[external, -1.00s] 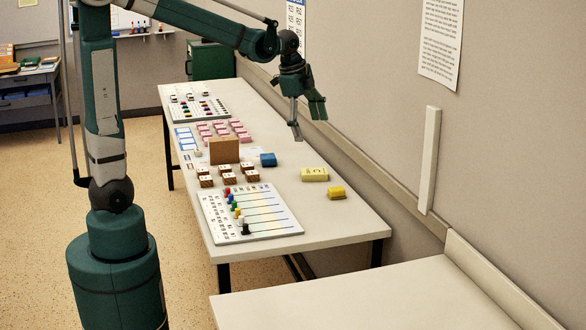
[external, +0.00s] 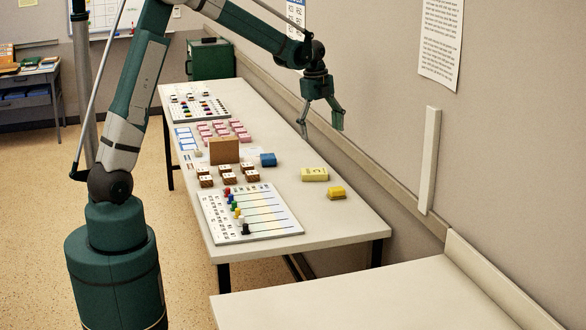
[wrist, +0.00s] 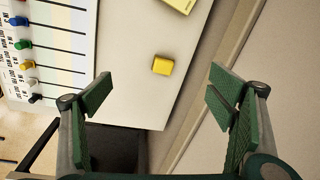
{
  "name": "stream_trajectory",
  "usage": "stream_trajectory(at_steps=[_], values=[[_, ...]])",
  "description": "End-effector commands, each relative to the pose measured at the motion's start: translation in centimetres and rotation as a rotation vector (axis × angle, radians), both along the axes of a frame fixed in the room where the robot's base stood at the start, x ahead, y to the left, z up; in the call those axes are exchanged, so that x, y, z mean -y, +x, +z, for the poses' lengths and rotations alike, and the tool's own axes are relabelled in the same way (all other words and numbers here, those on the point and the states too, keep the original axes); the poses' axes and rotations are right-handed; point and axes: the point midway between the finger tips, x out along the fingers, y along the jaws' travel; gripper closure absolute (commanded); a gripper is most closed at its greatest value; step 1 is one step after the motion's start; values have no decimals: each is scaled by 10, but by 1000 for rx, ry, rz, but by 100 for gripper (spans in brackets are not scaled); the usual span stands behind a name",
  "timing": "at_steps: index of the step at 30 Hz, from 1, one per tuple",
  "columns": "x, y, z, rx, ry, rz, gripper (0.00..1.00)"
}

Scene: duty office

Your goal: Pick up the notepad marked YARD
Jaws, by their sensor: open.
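A flat pale-yellow block like a notepad (external: 314,174) lies on the right part of the white table, with a small dark mark on it that I cannot read. Only its edge shows at the top of the wrist view (wrist: 181,4). A smaller, deeper yellow block (external: 337,193) lies nearer the table's front end; it is also in the wrist view (wrist: 162,66). A blue block (external: 268,159) lies farther back. I cannot read YARD on any of them. My gripper (external: 321,130) is open and empty, above the table near the wall.
A white board with coloured pegs (external: 250,212) lies at the table's front left. Several brown blocks (external: 228,173), an upright brown panel (external: 224,151) and several pink blocks (external: 221,130) stand behind it. The wall (external: 385,120) runs close along the right side.

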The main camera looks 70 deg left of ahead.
Motion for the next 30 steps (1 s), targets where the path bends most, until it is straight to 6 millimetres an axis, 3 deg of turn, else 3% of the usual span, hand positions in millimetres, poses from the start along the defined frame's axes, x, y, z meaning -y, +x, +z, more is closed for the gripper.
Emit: stream_trajectory(at_steps=[9,21,30], values=[[-60,20,-41,-43,-17,-153,18],[-130,30,-102,-84,-55,-346,18],[-159,30,-132,-96,-77,-434,18]])
